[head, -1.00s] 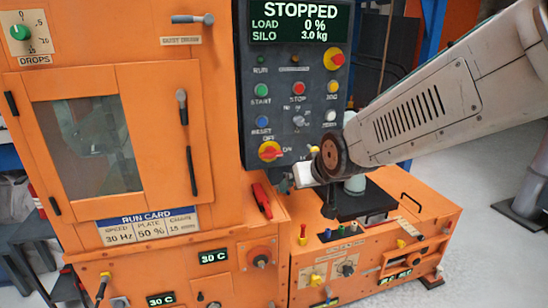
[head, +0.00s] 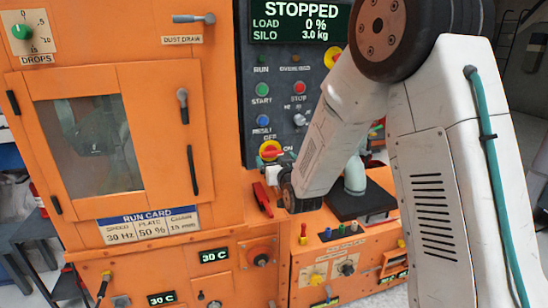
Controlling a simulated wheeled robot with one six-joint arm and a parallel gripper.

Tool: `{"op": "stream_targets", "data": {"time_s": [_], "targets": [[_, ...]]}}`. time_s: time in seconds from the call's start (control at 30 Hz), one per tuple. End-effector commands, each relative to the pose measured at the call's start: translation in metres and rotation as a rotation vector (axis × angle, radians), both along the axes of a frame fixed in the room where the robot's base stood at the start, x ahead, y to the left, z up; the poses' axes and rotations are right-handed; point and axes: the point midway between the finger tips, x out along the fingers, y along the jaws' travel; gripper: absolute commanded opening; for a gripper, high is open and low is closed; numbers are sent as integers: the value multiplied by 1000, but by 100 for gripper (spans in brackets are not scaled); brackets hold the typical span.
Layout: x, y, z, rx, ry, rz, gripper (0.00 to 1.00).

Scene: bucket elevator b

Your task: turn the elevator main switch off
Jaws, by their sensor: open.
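The elevator main switch (head: 270,149) is a red handle on a yellow round plate, low on the dark control panel (head: 262,108). An ON label shows at its right, and the handle lies roughly sideways, towards that label. My gripper (head: 280,160) is open, just below and right of the switch, close to its lower edge. Its jaws are small here and partly hidden by my wrist, so I cannot tell whether they touch the handle. My arm covers the panel's right part.
The display (head: 298,22) reads STOPPED, load 0 %, silo 3.0 kg. Coloured buttons sit above the switch. A red lever (head: 262,199) stands just below my gripper. A dark block (head: 358,206) lies on the orange lower cabinet at the right.

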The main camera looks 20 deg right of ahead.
Motion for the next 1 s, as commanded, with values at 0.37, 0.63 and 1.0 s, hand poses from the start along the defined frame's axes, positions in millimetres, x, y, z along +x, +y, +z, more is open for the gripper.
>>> {"op": "stream_targets", "data": {"time_s": [0.37, 0.63, 1.0], "targets": [[29, 0, 0, 0, 1, 0, 89], [28, 0, 0, 0, 1, 0, 61], [28, 0, 0, -21, 2, 0, 44]]}}
